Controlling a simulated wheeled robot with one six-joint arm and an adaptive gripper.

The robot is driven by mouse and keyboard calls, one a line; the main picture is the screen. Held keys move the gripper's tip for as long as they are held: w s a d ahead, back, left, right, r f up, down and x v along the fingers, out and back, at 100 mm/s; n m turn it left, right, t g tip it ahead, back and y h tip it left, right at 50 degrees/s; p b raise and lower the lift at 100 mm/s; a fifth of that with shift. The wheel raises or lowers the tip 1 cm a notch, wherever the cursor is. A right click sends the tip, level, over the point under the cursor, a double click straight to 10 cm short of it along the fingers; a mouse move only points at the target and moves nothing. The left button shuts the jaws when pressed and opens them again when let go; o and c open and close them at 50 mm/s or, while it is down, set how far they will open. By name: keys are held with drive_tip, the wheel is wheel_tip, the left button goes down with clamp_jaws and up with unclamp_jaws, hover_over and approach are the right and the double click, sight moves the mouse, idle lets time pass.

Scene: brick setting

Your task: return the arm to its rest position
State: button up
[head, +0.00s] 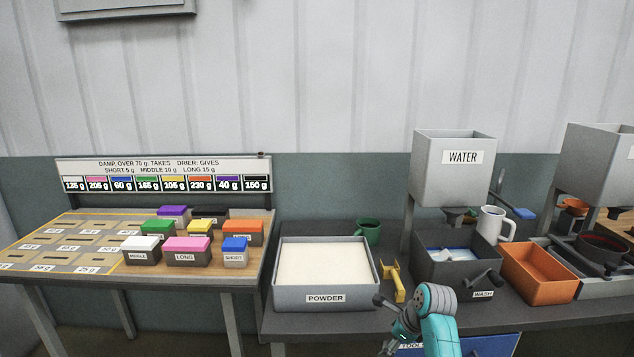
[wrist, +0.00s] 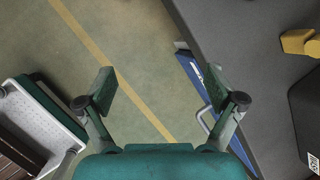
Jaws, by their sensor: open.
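My teal arm (head: 437,318) rises at the lower middle of the head view, in front of the bench. In the wrist view my gripper (wrist: 170,95) has its two fingers spread wide apart with nothing between them. It hangs over the green floor (wrist: 140,55), beside the front edge of the dark bench.
The dark bench holds a powder tray (head: 325,298), a yellow tool (head: 398,284), a green cup (head: 368,231), a wash bin (head: 450,267) and an orange bin (head: 539,274). A blue drawer front (wrist: 196,80) with a handle is close to the right finger. Coloured blocks stand on the left table.

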drive_tip(key=s+a+f+n+t+h, duration=0.15)
drive_tip(key=s+f+n+t, duration=0.45)
drive_tip(key=s+f, duration=1.55)
drive_tip(key=s+r+n+t+h, duration=0.1)
drive_tip(key=s+r+n, duration=0.25)
drive_tip(key=s, duration=0.55)
drive_tip(key=s+r+n, duration=0.3)
drive_tip(key=s+n, duration=0.1)
drive_tip(key=s, duration=0.6)
drive_tip(key=s+r+n+t+h, duration=0.1)
drive_tip(key=s+r+n, duration=0.25)
drive_tip(key=s, duration=0.55)
drive_tip(key=s+r+n+t, duration=0.2)
drive_tip(key=s+r+n, duration=0.5)
drive_tip(key=s+r, duration=0.4)
wheel_tip(320, 180, up, 4)
drive_tip(key=shift+s+d+r+t, duration=0.15)
drive_tip(key=shift+s+r+t, duration=0.15)
drive_tip(key=shift+t, duration=0.1)
